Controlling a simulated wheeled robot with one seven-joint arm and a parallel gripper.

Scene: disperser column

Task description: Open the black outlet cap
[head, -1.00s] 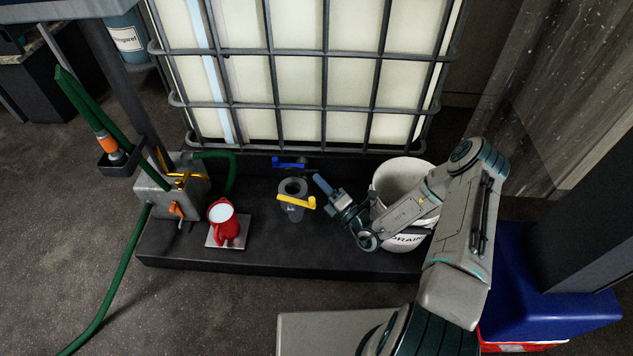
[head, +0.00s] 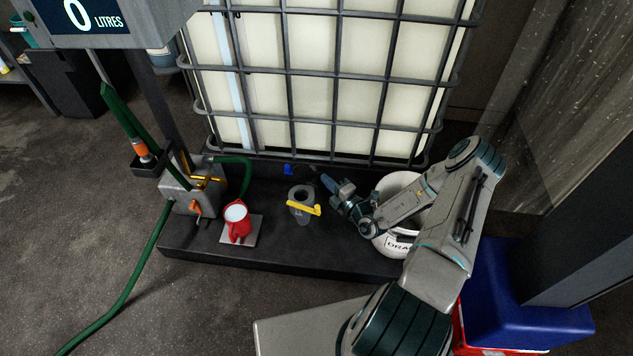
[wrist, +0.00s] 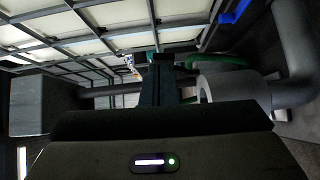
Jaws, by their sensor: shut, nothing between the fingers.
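A grey upright outlet fitting (head: 301,209) with an open round top and a yellow lever (head: 303,208) stands on the black base in front of the caged tank. A blue handle (head: 288,170) shows behind it; it also shows at the top of the wrist view (wrist: 235,12). I cannot make out the black outlet cap against the dark base. My gripper (head: 326,181) is shut and empty, just right of the fitting's top and apart from it. Its dark fingers (wrist: 162,62) point forward in the wrist view, left of a grey ringed pipe (wrist: 230,88).
A red jug (head: 239,226) sits on a pale plate left of the fitting. A green hose (head: 137,258) and metal pump box (head: 178,200) are farther left. The cage (head: 335,72) rises behind.

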